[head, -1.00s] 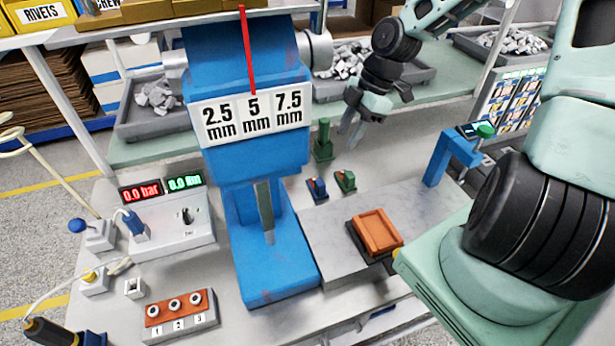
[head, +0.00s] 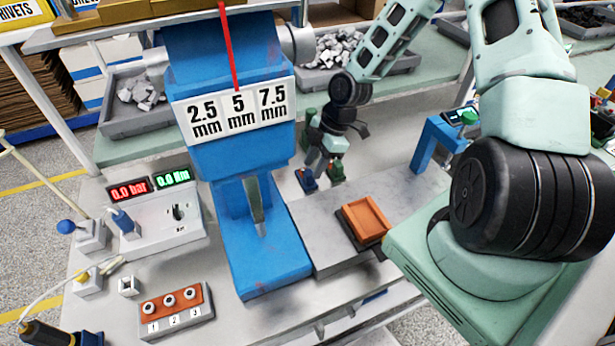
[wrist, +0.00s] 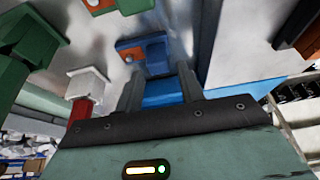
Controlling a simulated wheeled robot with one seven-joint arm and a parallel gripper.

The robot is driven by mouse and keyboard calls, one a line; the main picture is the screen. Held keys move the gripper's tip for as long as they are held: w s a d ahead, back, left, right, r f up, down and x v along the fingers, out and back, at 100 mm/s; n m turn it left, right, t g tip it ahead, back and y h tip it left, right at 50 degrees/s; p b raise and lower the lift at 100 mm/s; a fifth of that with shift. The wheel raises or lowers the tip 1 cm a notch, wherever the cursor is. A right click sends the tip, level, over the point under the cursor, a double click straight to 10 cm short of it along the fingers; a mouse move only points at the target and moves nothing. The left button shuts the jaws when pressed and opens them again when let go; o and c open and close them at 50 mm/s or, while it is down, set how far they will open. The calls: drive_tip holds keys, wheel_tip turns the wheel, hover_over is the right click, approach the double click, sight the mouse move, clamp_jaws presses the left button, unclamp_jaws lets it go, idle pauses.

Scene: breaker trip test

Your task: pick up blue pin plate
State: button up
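The blue pin plate (head: 307,181) is a small blue block standing on the bench, right of the blue press. In the wrist view the blue pin plate (wrist: 147,53) shows an orange patch and lies just beyond my fingertips, roughly in line with the gap. My gripper (head: 321,165) is low over it, fingers pointing down. The wrist view shows the gripper (wrist: 158,70) open, with a clear gap between its fingers. I cannot tell whether the fingers are beside the plate or still above it.
A green post (head: 309,120) rises behind my gripper. The blue press (head: 262,255) stands left, an orange tray (head: 364,218) lies in front, and a blue bracket (head: 430,140) stands right.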

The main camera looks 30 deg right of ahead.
sight(310, 172)
drive_tip(key=p+x, duration=0.1)
drive_tip(key=x, duration=0.3)
drive_tip(key=shift+f, duration=0.1)
drive_tip(key=c, duration=0.8)
drive_tip(key=shift+w, duration=0.1)
